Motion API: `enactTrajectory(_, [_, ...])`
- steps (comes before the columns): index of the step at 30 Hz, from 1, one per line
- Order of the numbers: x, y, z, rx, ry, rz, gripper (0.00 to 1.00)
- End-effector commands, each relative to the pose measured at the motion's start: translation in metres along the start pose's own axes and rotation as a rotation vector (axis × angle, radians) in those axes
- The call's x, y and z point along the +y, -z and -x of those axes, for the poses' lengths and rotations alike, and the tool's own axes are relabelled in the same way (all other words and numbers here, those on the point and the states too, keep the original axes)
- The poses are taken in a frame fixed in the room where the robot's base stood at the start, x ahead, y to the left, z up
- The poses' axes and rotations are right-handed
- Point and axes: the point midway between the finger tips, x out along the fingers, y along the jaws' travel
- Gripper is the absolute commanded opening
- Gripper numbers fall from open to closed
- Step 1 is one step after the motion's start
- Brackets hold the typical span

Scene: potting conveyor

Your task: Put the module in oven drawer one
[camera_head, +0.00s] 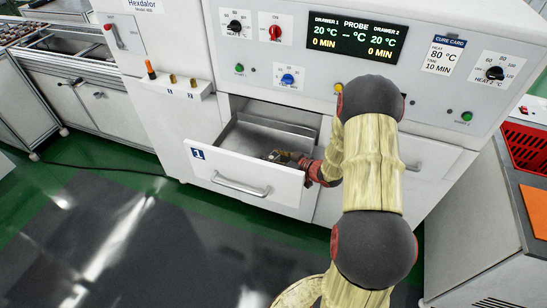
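Oven drawer one (249,174), a white-fronted drawer marked 1, is pulled open and shows a bare grey metal inside. My gripper (283,156) reaches in from the right, low over the drawer's opening near its front wall. A small dark and brownish shape shows at the fingertips. I cannot tell whether it is the module or only the fingers, nor whether the fingers are open or shut. My arm hides part of the drawer's right side.
The oven panel (270,66) has knobs, buttons and a display (356,38) reading 20 °C and 0 MIN for both drawers. A cure card (443,56) reads 80 °C, 10 min. A red basket (524,146) and an orange mat (536,209) are at right. The floor in front is clear.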

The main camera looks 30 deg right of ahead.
Motion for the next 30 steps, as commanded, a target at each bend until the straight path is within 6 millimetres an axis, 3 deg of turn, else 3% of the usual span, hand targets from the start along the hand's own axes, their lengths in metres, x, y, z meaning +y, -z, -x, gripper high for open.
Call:
enactTrajectory(4, [0.000, 0.000, 0.000, 0.000, 0.000, 0.000, 0.56])
enactTrajectory(16, [0.001, 0.003, 0.006, 0.000, -0.002, -0.001, 0.57])
enactTrajectory(30, [0.001, 0.004, 0.094, -0.001, -0.004, -0.003, 0.57])
